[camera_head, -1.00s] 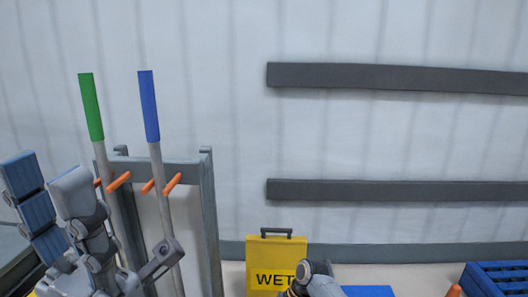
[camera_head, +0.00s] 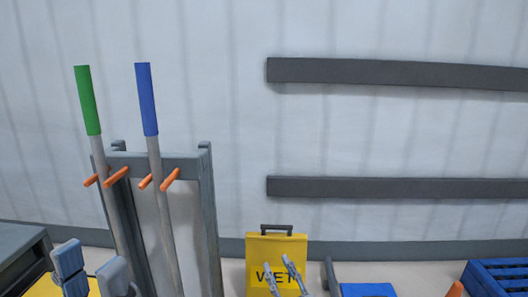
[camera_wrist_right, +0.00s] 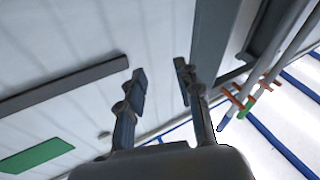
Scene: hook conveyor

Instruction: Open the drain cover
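I see no drain cover in either view. My right gripper (camera_head: 305,276) is low in the head view, in front of the yellow WET sign (camera_head: 260,248), with its fingers pointing up and spread apart. In the right wrist view it is open (camera_wrist_right: 160,85), with a clear gap between its fingers and nothing held. My left gripper (camera_head: 90,268) shows only as blue-grey finger parts at the bottom left of the head view.
A grey rack (camera_head: 206,215) with orange pegs holds a green-handled pole (camera_head: 88,100) and a blue-handled pole (camera_head: 147,100) at left. Two dark rails (camera_head: 400,72) run along the wall. A blue crate (camera_head: 500,275) stands at lower right.

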